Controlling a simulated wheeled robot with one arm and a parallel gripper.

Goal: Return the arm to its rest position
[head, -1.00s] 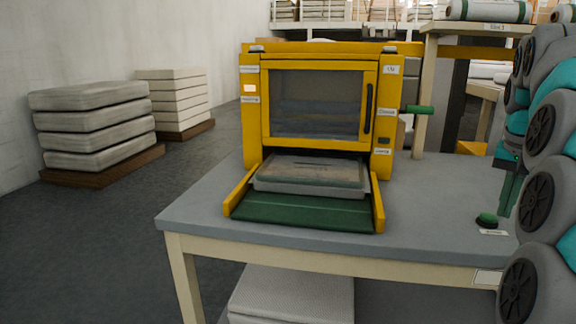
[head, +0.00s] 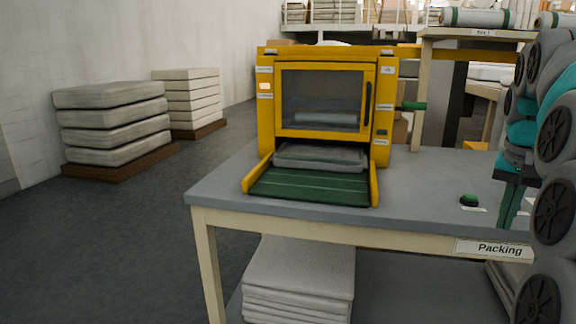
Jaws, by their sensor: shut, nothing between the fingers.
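My arm stands folded at the right edge of the head view, with grey and teal links. My gripper (head: 509,204) points down at its near side, its green fingers together and empty. It hangs over the right part of the grey packing table (head: 420,190), to the right of a green button (head: 469,199). Its fingertips are apart from the button. Whether the tips touch the table cannot be told.
A yellow machine (head: 266,110) with a window and a green ramp (head: 310,186) stands on the table; a grey slab (head: 320,157) lies at its mouth. Folded wadding (head: 298,280) lies below. Stacked pads (head: 115,125) stand left. The floor at left is free.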

